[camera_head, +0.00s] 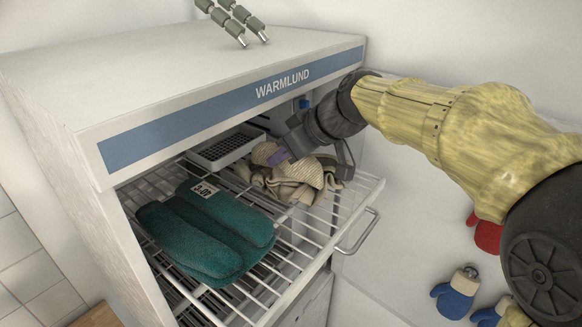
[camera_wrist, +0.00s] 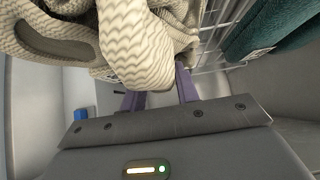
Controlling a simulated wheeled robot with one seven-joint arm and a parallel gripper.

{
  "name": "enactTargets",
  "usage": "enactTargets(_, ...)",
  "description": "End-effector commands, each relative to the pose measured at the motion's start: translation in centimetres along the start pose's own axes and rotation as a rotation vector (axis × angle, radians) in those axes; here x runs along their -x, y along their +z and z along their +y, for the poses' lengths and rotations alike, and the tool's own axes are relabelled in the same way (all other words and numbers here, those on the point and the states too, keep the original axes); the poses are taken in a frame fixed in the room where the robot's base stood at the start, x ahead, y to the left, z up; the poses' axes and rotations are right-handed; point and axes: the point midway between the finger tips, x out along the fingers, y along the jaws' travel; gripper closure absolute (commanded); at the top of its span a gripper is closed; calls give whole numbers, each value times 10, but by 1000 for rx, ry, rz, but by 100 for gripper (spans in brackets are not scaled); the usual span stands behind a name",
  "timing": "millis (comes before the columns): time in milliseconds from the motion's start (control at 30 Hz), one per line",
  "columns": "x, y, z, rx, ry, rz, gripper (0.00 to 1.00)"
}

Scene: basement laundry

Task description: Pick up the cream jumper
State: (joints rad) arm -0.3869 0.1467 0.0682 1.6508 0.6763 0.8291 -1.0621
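The cream jumper (camera_head: 298,180) is a crumpled, ribbed knit heap on the right part of the pulled-out wire rack. In the wrist view the jumper (camera_wrist: 125,45) fills the upper left and middle, close to the camera. My gripper (camera_head: 278,157) reaches in from the right, with a purple finger against the jumper. In the wrist view the two purple fingers of my gripper (camera_wrist: 160,92) stand apart, with jumper fabric at and between them. The fabric hides their tips, so I cannot tell whether they pinch it. The jumper appears to rest on the rack.
A dark teal folded garment (camera_head: 205,232) with a white tag lies left of the jumper on the wire rack (camera_head: 340,205). The WARMLUND cabinet top (camera_head: 170,70) overhangs the rack's back. A grey perforated tray (camera_head: 222,148) sits behind. Mittens (camera_head: 455,293) hang at lower right.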

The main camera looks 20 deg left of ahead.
Motion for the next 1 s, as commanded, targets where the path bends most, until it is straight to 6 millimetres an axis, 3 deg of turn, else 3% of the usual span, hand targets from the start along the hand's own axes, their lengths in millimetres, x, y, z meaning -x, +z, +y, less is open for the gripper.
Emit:
enactTargets(333,0,0,0,0,1,0,71)
enactTargets(500,0,0,0,0,1,0,100)
enactTargets(1000,11,-11,1,3,3,3,100)
